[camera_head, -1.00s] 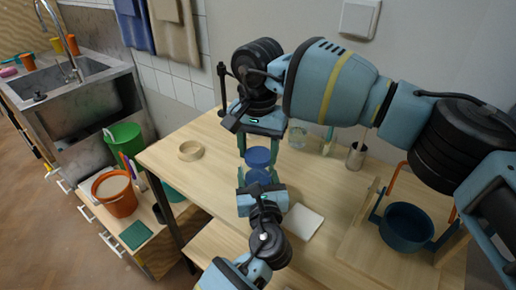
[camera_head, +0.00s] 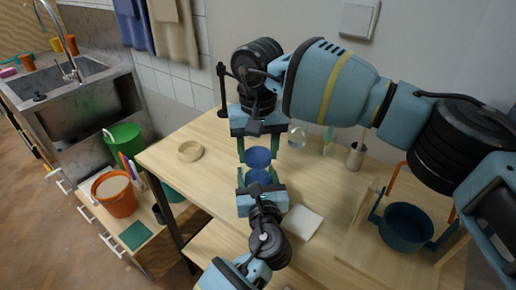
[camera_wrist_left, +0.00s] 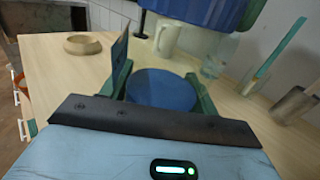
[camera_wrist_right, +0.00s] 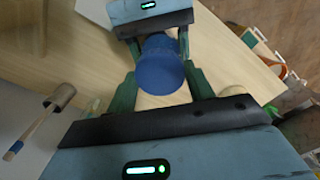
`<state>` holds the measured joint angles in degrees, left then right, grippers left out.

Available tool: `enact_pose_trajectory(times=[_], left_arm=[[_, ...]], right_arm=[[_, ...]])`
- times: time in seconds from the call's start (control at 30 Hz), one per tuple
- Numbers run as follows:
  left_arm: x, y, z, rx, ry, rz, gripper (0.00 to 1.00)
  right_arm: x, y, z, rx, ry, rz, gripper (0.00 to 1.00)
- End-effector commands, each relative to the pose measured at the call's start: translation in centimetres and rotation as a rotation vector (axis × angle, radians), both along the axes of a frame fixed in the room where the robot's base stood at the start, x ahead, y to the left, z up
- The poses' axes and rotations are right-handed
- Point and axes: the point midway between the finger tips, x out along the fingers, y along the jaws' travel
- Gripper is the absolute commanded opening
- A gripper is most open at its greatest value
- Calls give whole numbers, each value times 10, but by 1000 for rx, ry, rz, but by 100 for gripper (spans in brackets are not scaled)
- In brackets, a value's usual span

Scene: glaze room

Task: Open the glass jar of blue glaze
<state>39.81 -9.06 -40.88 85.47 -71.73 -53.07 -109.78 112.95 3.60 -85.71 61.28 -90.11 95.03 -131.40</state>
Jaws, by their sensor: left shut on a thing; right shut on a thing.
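The glass jar of blue glaze (camera_head: 257,177) is held between the fingers of my left gripper (camera_head: 258,180), low in the middle of the head view. Its round blue top (camera_wrist_left: 160,88) shows between those fingers in the left wrist view. My right gripper (camera_head: 259,152) comes from the far side and is shut on the blue lid (camera_head: 258,157). The lid is above the jar and looks apart from it, with a small gap. In the right wrist view the lid (camera_wrist_right: 160,76) covers most of the jar. The jar's lower part is hidden by my left gripper.
A white tile (camera_head: 302,222) lies right of the jar. A metal cup (camera_head: 356,155) and glassware (camera_head: 297,137) stand behind. A blue pot (camera_head: 405,228) is at right. The table's left front is clear.

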Motion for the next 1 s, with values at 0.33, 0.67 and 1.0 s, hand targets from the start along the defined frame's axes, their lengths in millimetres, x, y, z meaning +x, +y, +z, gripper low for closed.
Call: enact_pose_trajectory(times=[0.33,0.67,1.0], left_arm=[[0,0,-1,1,2,1,0],[0,0,-1,1,2,1,0],[0,0,-1,1,2,1,0]], right_arm=[[0,0,8,0,-1,0,25],[0,0,18,1,0,0,25],[0,0,22,1,0,0,25]])
